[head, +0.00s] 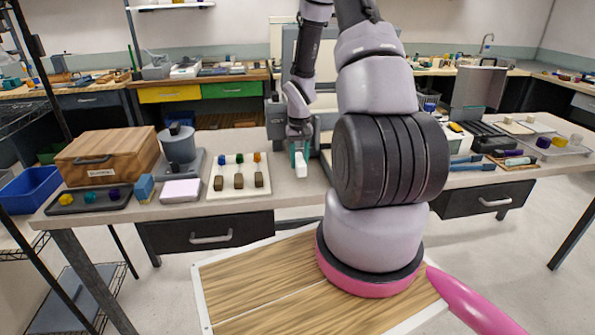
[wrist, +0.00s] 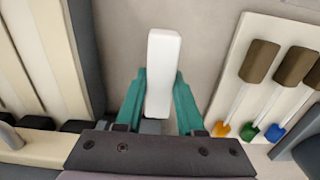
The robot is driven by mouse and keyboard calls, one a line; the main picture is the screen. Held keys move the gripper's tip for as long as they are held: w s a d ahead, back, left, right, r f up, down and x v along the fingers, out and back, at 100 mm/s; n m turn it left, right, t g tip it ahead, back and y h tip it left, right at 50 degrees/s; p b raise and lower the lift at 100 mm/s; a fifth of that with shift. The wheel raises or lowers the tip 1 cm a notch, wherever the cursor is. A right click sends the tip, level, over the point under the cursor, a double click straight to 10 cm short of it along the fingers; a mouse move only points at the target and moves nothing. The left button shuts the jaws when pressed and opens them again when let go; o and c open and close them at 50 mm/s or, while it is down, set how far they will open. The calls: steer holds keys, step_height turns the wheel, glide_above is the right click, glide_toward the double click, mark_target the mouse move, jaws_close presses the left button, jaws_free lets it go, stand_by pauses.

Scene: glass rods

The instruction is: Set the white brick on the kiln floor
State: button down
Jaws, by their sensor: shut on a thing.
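My gripper (head: 300,150) is shut on the white brick (head: 301,166) and holds it over the worktable. In the wrist view the brick (wrist: 164,70) is long and white, sits between the teal fingers of my gripper (wrist: 160,85) and sticks out past their tips. A tall grey appliance (head: 277,112), which may be the kiln, stands behind my arm and is largely hidden by it. The kiln floor cannot be made out for sure. In the wrist view a pale ribbed structure with a dark grey side (wrist: 88,55) lies left of the brick.
A white board (head: 225,168) with several colour-tipped rods lies left of my gripper; it also shows in the wrist view (wrist: 232,85). A pink block (head: 181,190), a grey device (head: 178,150) and a wooden box (head: 108,155) stand farther left. Bare tabletop (head: 300,193) lies in front of the brick.

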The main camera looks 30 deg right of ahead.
steer(key=shift+f, duration=1.8)
steer(key=shift+f, duration=0.1)
steer(key=c, duration=0.5)
jaws_free()
